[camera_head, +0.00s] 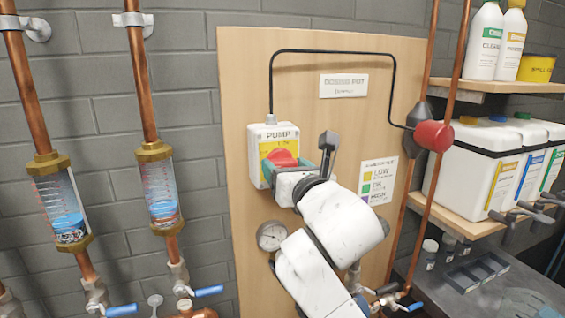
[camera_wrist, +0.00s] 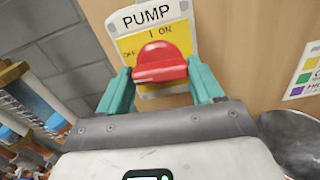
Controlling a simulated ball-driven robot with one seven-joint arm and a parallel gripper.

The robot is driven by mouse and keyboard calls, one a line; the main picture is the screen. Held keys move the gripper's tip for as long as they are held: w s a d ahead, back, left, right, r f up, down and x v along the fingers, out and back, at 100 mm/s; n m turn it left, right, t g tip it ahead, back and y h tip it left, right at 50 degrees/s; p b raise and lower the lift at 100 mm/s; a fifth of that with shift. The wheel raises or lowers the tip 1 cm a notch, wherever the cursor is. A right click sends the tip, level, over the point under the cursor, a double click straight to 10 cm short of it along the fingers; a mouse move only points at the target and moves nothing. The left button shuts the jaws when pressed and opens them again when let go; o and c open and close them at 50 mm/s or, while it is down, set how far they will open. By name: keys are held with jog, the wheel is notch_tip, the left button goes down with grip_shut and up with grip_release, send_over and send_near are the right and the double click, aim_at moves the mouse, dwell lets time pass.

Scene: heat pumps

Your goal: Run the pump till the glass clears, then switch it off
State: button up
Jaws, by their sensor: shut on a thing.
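The pump switch box (camera_head: 262,138) is on the wooden board, with a yellow plate and a red knob (camera_head: 281,158). In the wrist view the red knob (camera_wrist: 160,63) sits between the two teal fingers of my gripper (camera_wrist: 161,82), which is shut on it. "ON" and part of "OFF" show on the yellow plate; the exact knob setting is unclear. Two sight glasses, the left one (camera_head: 62,208) and the right one (camera_head: 161,193), hold blue liquid in their lower parts, with dark and reddish matter at the bottom. My gripper (camera_head: 300,160) partly covers the box's right side.
A pressure gauge (camera_head: 271,236) is below the switch; its reading is too small to tell. Blue-handled valves (camera_head: 208,291) stand at the bottom. A colour chart (camera_head: 378,181) is right of my gripper. White canisters (camera_head: 480,165) fill the right shelf.

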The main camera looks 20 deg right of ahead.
jog(key=o, duration=1.2)
jog(key=shift+n, duration=0.3)
jog(key=shift+s, duration=0.1)
jog(key=s, duration=0.8)
jog(key=shift+w, duration=0.1)
